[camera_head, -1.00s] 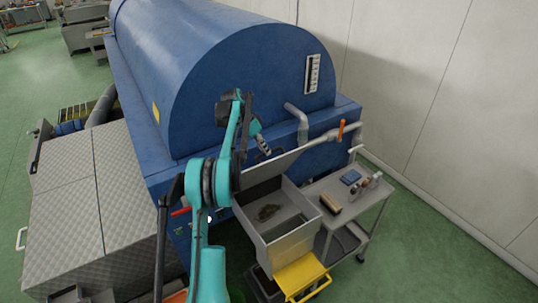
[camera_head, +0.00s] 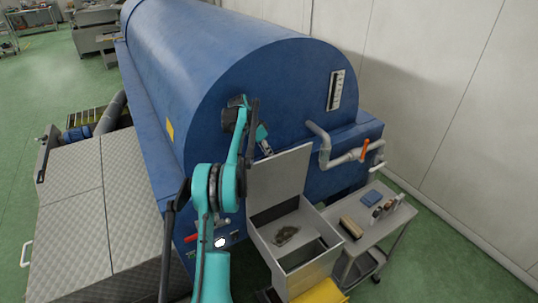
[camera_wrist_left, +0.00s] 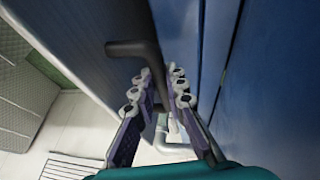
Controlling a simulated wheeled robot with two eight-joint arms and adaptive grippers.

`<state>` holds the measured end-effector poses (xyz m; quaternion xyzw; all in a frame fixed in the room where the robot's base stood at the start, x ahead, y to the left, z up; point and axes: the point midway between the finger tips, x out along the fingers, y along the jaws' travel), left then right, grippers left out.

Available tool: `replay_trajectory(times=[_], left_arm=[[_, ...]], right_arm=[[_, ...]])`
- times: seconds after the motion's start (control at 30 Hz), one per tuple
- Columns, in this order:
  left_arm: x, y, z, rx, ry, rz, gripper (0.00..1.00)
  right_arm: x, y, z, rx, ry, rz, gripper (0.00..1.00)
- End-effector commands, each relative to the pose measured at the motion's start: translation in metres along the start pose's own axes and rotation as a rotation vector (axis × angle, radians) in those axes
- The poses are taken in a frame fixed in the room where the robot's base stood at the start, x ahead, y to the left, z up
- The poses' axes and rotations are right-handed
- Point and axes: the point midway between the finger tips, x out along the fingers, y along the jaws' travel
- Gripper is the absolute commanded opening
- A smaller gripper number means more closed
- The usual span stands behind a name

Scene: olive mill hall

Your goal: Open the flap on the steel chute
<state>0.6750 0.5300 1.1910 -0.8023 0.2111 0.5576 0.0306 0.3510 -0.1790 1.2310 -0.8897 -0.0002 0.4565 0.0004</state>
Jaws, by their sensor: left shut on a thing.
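The steel chute (camera_head: 268,240) is a grey open-topped box at the blue machine's front end. Its flap (camera_head: 278,172), a flat grey panel, stands nearly upright at the chute's back edge. My left gripper (camera_head: 266,148) is at the flap's upper left, between it and the machine. In the left wrist view a dark bent handle (camera_wrist_left: 133,48) juts from the grey panel of the flap (camera_wrist_left: 85,55). The left fingers (camera_wrist_left: 162,82) are shut on this handle, one on each side. The flap hides the handle in the head view. My right gripper is not in view.
The blue machine (camera_head: 230,75) rises close behind the flap. A grey pipe with an orange lever (camera_head: 365,149) is to the right. A small cart (camera_head: 395,222) with bottles stands beside the chute. A dark greenish clump (camera_head: 286,234) lies inside the chute.

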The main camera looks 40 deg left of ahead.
Motion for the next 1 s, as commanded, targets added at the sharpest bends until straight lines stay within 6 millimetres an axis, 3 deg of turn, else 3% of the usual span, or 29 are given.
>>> replay_trajectory(times=[0.17, 0.2, 0.27, 0.77, 1.0], left_arm=[[0.003, 0.000, 0.001, 0.002, -0.005, 0.001, 0.00], [0.003, 0.001, 0.001, 0.003, -0.005, 0.002, 0.18], [0.002, 0.001, 0.001, 0.002, -0.004, 0.002, 0.34], [-0.002, 0.002, -0.002, 0.001, -0.001, 0.002, 0.34], [-0.036, 0.009, -0.016, 0.001, -0.001, 0.002, 0.34]], right_arm=[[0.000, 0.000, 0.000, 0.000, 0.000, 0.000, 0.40], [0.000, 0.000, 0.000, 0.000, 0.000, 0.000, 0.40], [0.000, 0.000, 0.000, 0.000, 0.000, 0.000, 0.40], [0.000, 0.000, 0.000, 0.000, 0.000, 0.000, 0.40], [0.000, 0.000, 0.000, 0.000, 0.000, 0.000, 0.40]])
